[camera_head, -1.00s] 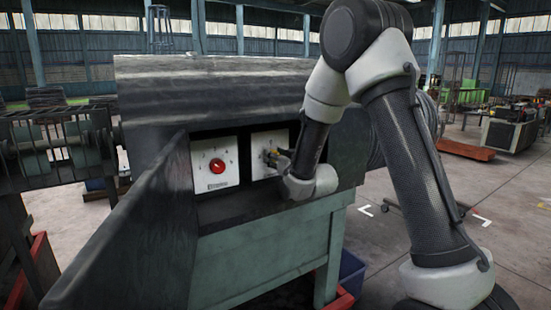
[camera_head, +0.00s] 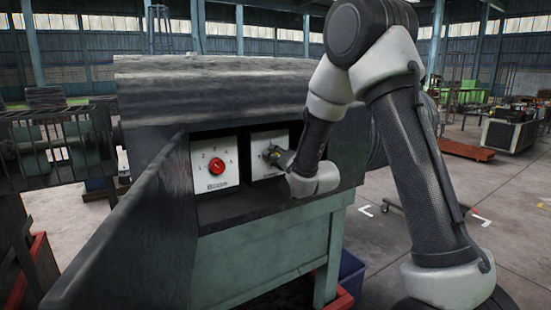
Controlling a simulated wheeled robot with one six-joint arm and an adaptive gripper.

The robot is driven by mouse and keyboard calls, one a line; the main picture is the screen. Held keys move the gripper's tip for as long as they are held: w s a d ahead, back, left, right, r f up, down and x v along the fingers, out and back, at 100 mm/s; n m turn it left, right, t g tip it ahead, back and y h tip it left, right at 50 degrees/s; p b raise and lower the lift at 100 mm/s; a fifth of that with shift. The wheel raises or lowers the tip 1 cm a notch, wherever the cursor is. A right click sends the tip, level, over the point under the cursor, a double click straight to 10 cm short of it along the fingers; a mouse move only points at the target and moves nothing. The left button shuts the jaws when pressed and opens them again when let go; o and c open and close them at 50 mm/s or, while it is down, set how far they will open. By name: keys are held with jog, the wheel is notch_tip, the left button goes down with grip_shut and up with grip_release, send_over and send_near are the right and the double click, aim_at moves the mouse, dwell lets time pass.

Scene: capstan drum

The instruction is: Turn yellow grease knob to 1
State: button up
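Two white dial plates sit in the dark recess of the machine. The left plate (camera_head: 205,184) carries a red knob (camera_head: 216,167) with numbers around it. The right plate (camera_head: 259,142) is partly covered by my gripper (camera_head: 271,155). My gripper reaches in from the right, with its fingers close in front of the right plate's middle. A small bit of yellow shows at the fingers, too small to tell clearly as the yellow knob. I cannot tell whether the fingers touch or grip it.
The dark machine housing (camera_head: 215,85) overhangs the recess. A slanted dark side panel (camera_head: 130,240) stands at the left. A green base (camera_head: 265,245) is below, with a blue bin (camera_head: 351,270) beside it. Open floor lies to the right.

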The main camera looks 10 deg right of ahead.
jog(key=shift+m, duration=0.6)
jog(key=o, duration=1)
jog(key=shift+o, duration=0.2)
jog(key=shift+s+d, duration=0.1)
jog(key=v, duration=0.7)
jog(key=shift+s, duration=0.15)
